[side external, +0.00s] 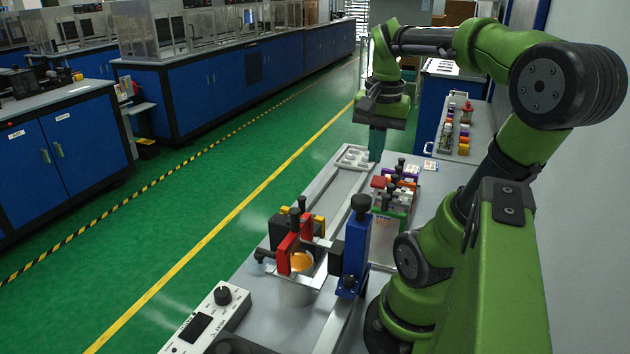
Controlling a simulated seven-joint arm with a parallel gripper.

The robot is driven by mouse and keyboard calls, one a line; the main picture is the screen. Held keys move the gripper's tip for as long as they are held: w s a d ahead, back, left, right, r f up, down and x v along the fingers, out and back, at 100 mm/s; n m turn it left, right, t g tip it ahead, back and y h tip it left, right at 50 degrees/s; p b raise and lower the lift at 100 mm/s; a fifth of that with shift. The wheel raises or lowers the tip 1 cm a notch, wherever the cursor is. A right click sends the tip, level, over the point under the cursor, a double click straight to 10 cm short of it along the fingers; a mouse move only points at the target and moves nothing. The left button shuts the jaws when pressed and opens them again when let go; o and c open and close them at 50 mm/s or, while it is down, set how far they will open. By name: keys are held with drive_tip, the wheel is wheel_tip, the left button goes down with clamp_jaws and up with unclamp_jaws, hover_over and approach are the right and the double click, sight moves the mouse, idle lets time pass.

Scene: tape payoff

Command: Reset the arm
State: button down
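My gripper (377,143) hangs at the end of my green arm, pointing down above the far part of the workbench (432,183), near a pale tray with round recesses (353,157). Its fingers look dark teal and close together, but they are too small to tell whether they are open or shut. I see nothing clearly held in them. A fixture with red jaws (288,250) and a blue upright block (355,246) stands at the near part of the bench. An orange round piece (301,262) sits in it, above a grey cylinder (296,291).
A rack of several coloured parts (394,192) stands on the bench between the fixture and my gripper. A white control box with a knob (207,322) is at the near left. A second tray of parts (459,128) lies behind. Green floor is clear on the left.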

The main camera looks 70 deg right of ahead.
drive_tip(key=w+a+n+t, duration=0.2)
drive_tip(key=w+a+n, duration=0.1)
drive_tip(key=a, duration=0.2)
drive_tip(key=w+a+f+n+t+y, duration=0.1)
drive_tip(key=w+a+n+t, duration=0.1)
drive_tip(key=w+a+n, duration=0.2)
drive_tip(key=w+a+f+n+t, duration=0.1)
drive_tip(key=w+a+n+t, duration=0.1)
drive_tip(key=a, duration=0.4)
drive_tip(key=shift+w+a+f+n, duration=0.15)
drive_tip(key=shift+w+f+n, duration=0.1)
drive_tip(key=shift+w+n, duration=0.7)
drive_tip(key=a, duration=0.1)
drive_tip(key=a+n+y, duration=0.1)
drive_tip(key=a, duration=0.1)
drive_tip(key=shift+s+a+n+t, duration=0.3)
drive_tip(key=shift+s+a+n, duration=0.05)
drive_tip(key=shift+a, duration=0.05)
drive_tip(key=shift+a+y, duration=0.3)
drive_tip(key=shift+a, duration=0.1)
